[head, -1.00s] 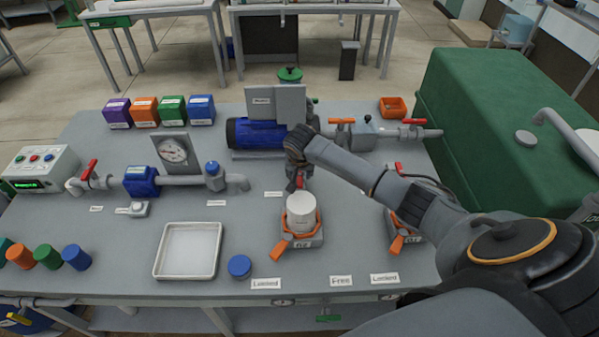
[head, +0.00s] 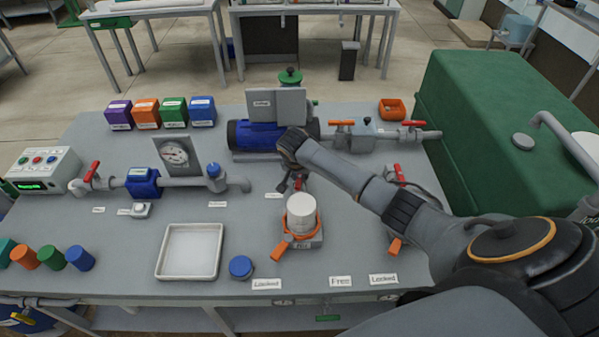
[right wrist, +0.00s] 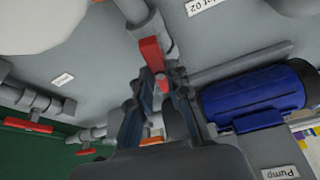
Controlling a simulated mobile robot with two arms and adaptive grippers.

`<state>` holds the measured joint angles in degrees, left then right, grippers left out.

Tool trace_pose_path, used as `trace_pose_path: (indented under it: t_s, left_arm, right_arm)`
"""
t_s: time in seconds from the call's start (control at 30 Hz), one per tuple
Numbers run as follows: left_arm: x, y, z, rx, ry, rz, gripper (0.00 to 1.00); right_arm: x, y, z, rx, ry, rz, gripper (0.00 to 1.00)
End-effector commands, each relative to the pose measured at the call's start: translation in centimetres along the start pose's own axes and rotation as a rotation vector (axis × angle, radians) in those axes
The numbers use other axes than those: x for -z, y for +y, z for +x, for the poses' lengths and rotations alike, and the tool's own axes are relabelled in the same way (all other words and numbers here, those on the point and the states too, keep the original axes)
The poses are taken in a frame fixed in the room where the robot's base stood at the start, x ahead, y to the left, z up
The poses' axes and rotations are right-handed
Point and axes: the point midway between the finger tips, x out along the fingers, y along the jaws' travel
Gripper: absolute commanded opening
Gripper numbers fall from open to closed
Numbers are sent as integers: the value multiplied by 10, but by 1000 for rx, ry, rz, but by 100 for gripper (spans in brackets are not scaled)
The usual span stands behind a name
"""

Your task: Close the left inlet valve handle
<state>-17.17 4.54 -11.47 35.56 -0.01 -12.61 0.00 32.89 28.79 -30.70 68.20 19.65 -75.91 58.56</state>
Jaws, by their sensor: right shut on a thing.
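The red left inlet valve handle (right wrist: 151,53) sits on a grey pipe fitting in the right wrist view. In the head view a small red part of the handle (head: 299,183) shows behind the white vessel, mostly covered by my gripper. My right gripper (right wrist: 160,82) is shut on the handle, one finger on each side of its lower end. In the head view the right gripper (head: 291,184) reaches down to it from the arm at the right. The handle's exact angle to its pipe is hard to tell. My left gripper is not in view.
A white vessel (head: 301,214) in an orange-handled clamp stands just in front of the gripper. The blue pump (head: 258,136) lies behind it. Another red handle (head: 399,170) is right, partly behind my arm. A white tray (head: 161,268) and blue cap (head: 240,267) lie front left.

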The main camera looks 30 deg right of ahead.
Motion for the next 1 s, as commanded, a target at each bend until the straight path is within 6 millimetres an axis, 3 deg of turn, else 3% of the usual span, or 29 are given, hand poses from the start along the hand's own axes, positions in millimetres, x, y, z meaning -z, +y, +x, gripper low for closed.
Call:
trace_pose_path:
  t_s: [0.2,0.47,0.77,1.0]
  left_arm:
    - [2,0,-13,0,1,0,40]
    - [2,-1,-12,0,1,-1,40]
    - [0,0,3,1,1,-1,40]
    - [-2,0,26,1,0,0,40]
  right_arm:
    - [-1,-3,-1,-76,-5,184,0]
    - [-1,-6,1,-171,-5,413,0]
    - [0,-8,4,-279,-3,676,0]
    - [2,-9,6,-367,-2,887,0]
